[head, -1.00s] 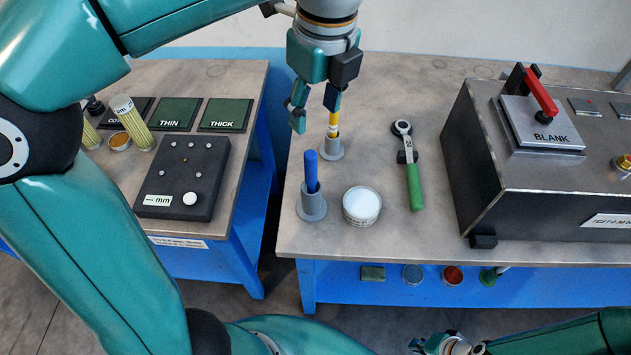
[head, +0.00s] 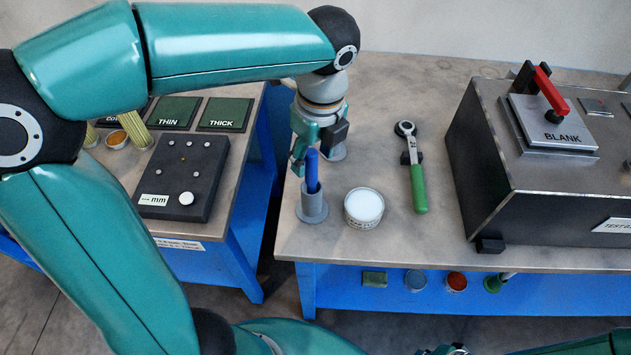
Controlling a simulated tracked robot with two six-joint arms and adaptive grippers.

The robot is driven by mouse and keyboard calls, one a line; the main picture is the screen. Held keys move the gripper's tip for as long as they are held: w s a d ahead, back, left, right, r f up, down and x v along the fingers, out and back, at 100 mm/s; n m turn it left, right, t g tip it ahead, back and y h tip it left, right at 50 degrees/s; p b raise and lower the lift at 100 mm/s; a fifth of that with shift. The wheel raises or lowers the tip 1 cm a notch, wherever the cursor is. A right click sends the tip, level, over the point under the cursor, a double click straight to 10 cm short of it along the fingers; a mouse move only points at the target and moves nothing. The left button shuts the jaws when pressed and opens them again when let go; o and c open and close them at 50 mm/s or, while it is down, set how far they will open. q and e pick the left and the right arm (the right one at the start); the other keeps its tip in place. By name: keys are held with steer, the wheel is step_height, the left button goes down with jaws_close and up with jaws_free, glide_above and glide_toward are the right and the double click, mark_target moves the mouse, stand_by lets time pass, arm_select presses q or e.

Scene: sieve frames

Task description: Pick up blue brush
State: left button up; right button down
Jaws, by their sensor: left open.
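The blue brush (head: 312,171) stands upright in a grey holder (head: 312,206) near the left end of the right-hand table. My left gripper (head: 311,160) points down right at the upper part of the brush. Its jaws are open, with one finger showing on the left side of the brush. The other finger is hard to make out, so I cannot tell whether the brush is between them.
A white-topped tin (head: 364,207) stands just right of the blue brush's holder. A green-handled ratchet (head: 417,186) lies further right, before a large metal box (head: 530,190). A dark block with pegs (head: 183,180) is on the left table, across a gap.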

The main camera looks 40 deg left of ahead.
mark_target(311, 184)
arm_select(q)
steer(key=shift+w+a+f, duration=0.1)
steer(key=shift+a+f, duration=0.05)
steer(key=shift+f, duration=0.6)
steer(key=shift+w+a+f, duration=0.1)
steer(key=shift+a+f, duration=0.05)
steer(key=shift+f, duration=0.65)
steer(key=shift+w+a+f, duration=0.1)
steer(key=shift+a+f, duration=0.05)
steer(key=shift+f, duration=0.6)
jaws_close()
steer(key=shift+r, duration=0.15)
